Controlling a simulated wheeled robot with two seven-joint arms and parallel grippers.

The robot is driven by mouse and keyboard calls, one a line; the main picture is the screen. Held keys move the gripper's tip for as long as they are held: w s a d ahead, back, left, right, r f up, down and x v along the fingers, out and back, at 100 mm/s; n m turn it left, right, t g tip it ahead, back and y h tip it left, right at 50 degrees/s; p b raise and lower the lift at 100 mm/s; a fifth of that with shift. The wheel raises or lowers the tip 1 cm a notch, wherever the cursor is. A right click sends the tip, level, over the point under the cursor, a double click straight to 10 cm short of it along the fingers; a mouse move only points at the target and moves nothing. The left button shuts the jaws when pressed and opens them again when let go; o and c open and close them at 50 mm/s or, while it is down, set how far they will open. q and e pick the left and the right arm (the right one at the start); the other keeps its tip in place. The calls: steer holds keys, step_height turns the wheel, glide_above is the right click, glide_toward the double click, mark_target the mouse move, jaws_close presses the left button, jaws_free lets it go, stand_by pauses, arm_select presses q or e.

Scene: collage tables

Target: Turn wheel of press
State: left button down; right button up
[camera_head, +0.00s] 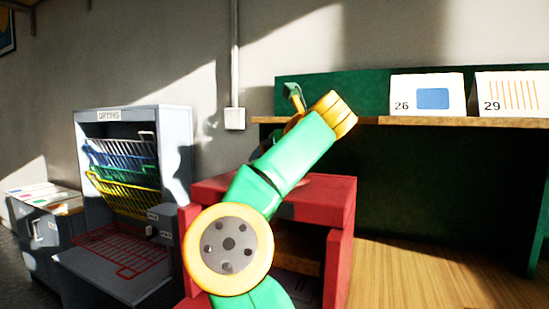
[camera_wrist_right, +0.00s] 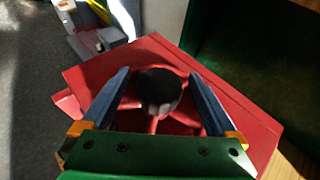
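The red press (camera_head: 345,250) stands in the middle of the head view, largely hidden behind my green and yellow right arm. In the right wrist view, a red wheel with spokes (camera_wrist_right: 176,127) shows on the press, with a dark round knob (camera_wrist_right: 158,84) standing up from it. My right gripper (camera_wrist_right: 159,75) is open, its two blue-grey fingers on either side of the knob with a gap on each side. The gripper's contact with the wheel cannot be made out in the head view. My left gripper is not in view.
A grey drying cabinet (camera_head: 180,130) with coloured wire racks stands left of the press. A green-backed shelf (camera_head: 380,121) with cards 26 (camera_head: 428,95) and 29 (camera_head: 512,93) is at the right. The wooden surface (camera_head: 420,280) below it is clear.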

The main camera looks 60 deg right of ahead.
steer(key=b+v, duration=0.1)
steer(key=v, duration=0.6)
steer(key=shift+s+a, duration=0.1)
steer(key=shift+s, duration=0.05)
